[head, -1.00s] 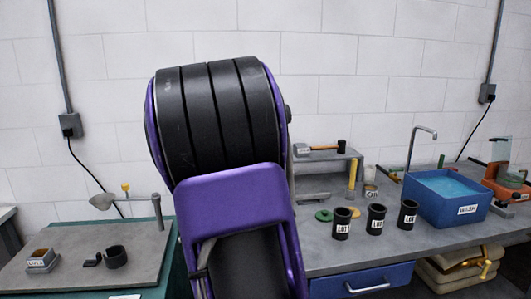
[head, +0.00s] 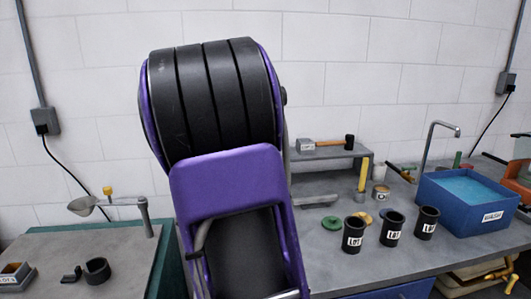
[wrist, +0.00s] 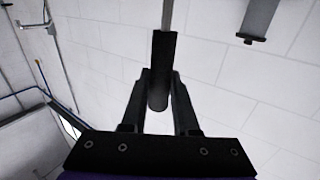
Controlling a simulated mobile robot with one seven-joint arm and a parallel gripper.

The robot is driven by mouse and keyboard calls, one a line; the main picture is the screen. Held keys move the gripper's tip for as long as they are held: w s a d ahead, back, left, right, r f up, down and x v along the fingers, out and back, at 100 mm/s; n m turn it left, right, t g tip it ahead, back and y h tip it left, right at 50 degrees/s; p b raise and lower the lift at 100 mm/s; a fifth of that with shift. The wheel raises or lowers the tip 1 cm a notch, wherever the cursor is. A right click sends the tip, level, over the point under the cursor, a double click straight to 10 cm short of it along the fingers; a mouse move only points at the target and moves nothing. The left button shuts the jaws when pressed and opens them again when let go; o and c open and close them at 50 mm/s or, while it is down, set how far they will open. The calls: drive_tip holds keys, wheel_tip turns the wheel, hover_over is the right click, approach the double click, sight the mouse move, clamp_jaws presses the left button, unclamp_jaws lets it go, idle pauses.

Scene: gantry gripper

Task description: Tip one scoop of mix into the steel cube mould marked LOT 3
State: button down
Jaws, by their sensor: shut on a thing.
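My gripper (wrist: 157,105) shows in the wrist view, its two dark fingers shut on a black cylindrical handle (wrist: 164,60). A thin grey metal rod (wrist: 167,14) runs from the handle out of the top of the view. The scoop's bowl and any mix in it are out of view. In the head view my arm hides the gripper. A small grey open-topped box mould (head: 14,274) with a white label stands at the lower left, cut by the picture edge. It holds something brown. Its label is too small to read surely. The gripper is apart from it.
On the left bench (head: 40,255) are a black cup (head: 97,270) and a funnel-like stand (head: 82,206). The right bench holds labelled black pots (head: 354,235), a blue water tub (head: 470,200) and a shelf with a mallet (head: 325,144). A wall fills the wrist view's background.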

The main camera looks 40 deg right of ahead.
drive_tip(key=shift+f+b, duration=0.75)
drive_tip(key=shift+f, duration=2.2)
wheel_tip(320, 180, down, 8)
drive_tip(key=b, duration=0.5)
drive_tip(key=shift+w+a+p, duration=1.25)
drive_tip(key=shift+w+a, duration=0.6)
drive_tip(key=shift+a, duration=1.2)
drive_tip(key=s+d+r+p, duration=0.1)
drive_tip(key=r+p, duration=0.1)
drive_tip(key=r, duration=0.6)
drive_tip(key=s+d+r+p, duration=0.1)
drive_tip(key=d+r+p, duration=0.1)
drive_tip(key=r, duration=0.6)
